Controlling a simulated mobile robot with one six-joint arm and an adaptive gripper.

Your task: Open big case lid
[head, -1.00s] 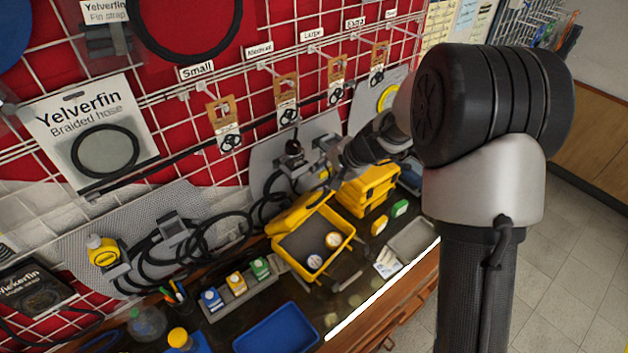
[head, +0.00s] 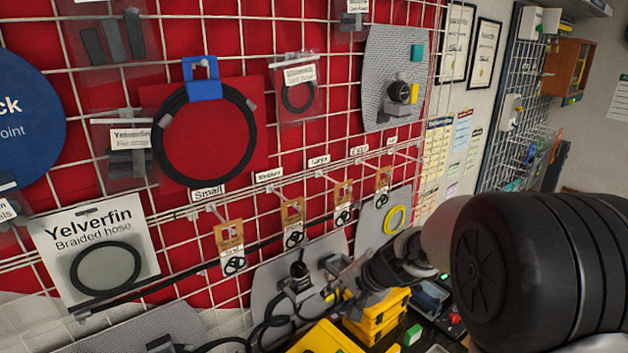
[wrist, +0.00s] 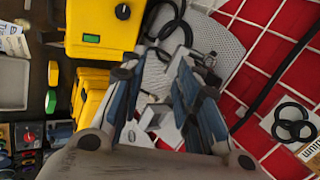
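In the head view, a yellow case (head: 378,316) sits at the bottom on the bench, low and partly cut off. Another yellow surface (head: 325,339) shows to its left, mostly out of frame. In the wrist view, a yellow case part (wrist: 100,30) with a black knob and a green label is at the upper left, with more yellow casing (wrist: 90,92) below it. I cannot tell which of these is the big case. My gripper (wrist: 158,95) is open and empty, its blue-grey fingers apart and to the right of the yellow casing. It also shows in the head view (head: 362,280).
A red wall grid carries hanging packs and hooks (head: 292,220). Grey panels (head: 290,285) with hoses and fittings stand behind the bench, close to my gripper. Small green (wrist: 53,73) and yellow (wrist: 50,101) blocks and a grey tray (wrist: 12,82) lie beside the casing.

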